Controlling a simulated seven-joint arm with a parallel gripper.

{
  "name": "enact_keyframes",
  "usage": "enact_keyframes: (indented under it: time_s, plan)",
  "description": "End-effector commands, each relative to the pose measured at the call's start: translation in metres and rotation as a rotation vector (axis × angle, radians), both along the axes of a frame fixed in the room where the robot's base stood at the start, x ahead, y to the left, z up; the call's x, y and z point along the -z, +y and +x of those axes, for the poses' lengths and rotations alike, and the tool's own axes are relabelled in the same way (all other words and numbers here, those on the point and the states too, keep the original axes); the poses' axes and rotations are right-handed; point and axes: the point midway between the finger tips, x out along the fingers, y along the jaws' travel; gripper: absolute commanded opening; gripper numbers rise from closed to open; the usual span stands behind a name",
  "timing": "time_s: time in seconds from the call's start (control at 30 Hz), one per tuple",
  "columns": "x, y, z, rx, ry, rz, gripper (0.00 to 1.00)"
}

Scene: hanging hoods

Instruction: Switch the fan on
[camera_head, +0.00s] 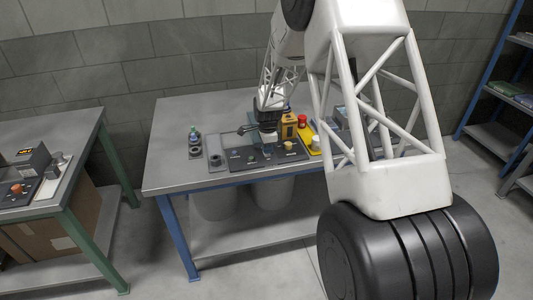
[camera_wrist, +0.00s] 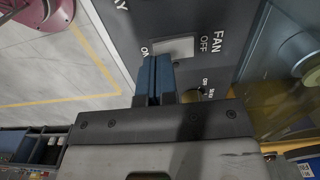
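The fan switch (camera_wrist: 172,48) is a pale rectangular rocker on a dark grey panel (camera_wrist: 205,15) in the wrist view. "FAN" and "OFF" are printed to its right, and "ON" to its left. My gripper (camera_wrist: 154,62) has its two blue fingers together, with nothing seen between them. The fingertips are at the switch's lower left edge, near the "ON" label, and cover part of that area. I cannot tell whether they touch the switch or which way it is tilted. In the head view, my gripper is over the table among small equipment, its fingers too small to make out.
A small knob (camera_wrist: 202,92) is below the switch. In the head view, the grey table (camera_head: 180,140) holds dark panels (camera_head: 240,160), a yellow device (camera_head: 288,127) and a red-topped item (camera_head: 302,121). The table's left part is mostly clear. Another bench (camera_head: 80,140) stands at left.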

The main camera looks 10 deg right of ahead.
Motion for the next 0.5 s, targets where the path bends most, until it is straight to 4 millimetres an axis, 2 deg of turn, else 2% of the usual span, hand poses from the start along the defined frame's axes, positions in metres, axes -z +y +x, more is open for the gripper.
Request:
enact_keyframes:
  time_s: [0.5]
  plan:
    - [0.0057,0.0,-0.0001,0.0,0.001,0.0,0.0]
